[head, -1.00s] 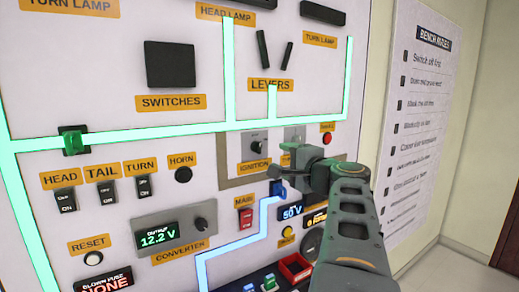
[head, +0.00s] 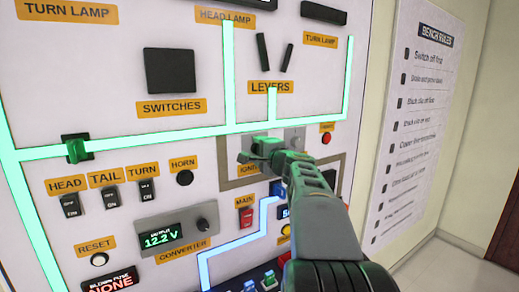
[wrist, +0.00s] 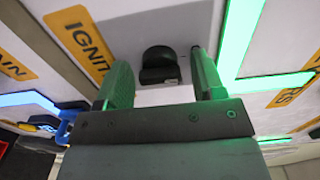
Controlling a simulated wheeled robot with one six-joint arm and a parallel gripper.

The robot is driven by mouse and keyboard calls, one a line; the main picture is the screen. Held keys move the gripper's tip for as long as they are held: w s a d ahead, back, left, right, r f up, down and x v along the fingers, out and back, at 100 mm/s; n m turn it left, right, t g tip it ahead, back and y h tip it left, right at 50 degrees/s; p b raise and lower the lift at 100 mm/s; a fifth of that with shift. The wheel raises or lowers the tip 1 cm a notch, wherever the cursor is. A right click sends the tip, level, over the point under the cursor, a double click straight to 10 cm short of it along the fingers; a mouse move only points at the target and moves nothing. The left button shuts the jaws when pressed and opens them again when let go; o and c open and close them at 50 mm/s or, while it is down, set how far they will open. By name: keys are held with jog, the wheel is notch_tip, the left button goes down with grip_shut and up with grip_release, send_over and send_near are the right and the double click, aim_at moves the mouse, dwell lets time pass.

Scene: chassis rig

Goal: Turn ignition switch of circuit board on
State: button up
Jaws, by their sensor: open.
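The ignition switch is a small dark rotary knob (wrist: 160,65) on a light plate, seen in the wrist view between my two fingers. Its yellow IGNITION label (wrist: 80,42) shows beside it, and the label is partly covered in the head view (head: 247,169). My gripper (wrist: 160,85) is open, with one finger on each side of the knob and gaps on both sides. In the head view my gripper (head: 258,149) is at the ignition plate and hides the knob. I cannot tell whether the fingertips touch the panel.
The red MAIN switch (head: 246,217) and the converter display (head: 163,239) sit below on the board. Two levers (head: 275,52) are above. A glowing green strip (head: 190,132) runs just above my gripper. A rules sheet (head: 420,110) hangs on the wall at right.

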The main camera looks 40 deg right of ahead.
jog(key=shift+w, duration=0.1)
jog(key=c, duration=0.8)
jog(key=shift+c, duration=0.2)
jog(key=shift+m+b, duration=0.35)
jog(key=shift+m, duration=0.85)
jog(key=m, duration=0.3)
jog(key=shift+m, duration=0.3)
jog(key=m, duration=0.5)
jog(key=shift+m, duration=0.3)
jog(key=shift+m+p, duration=0.3)
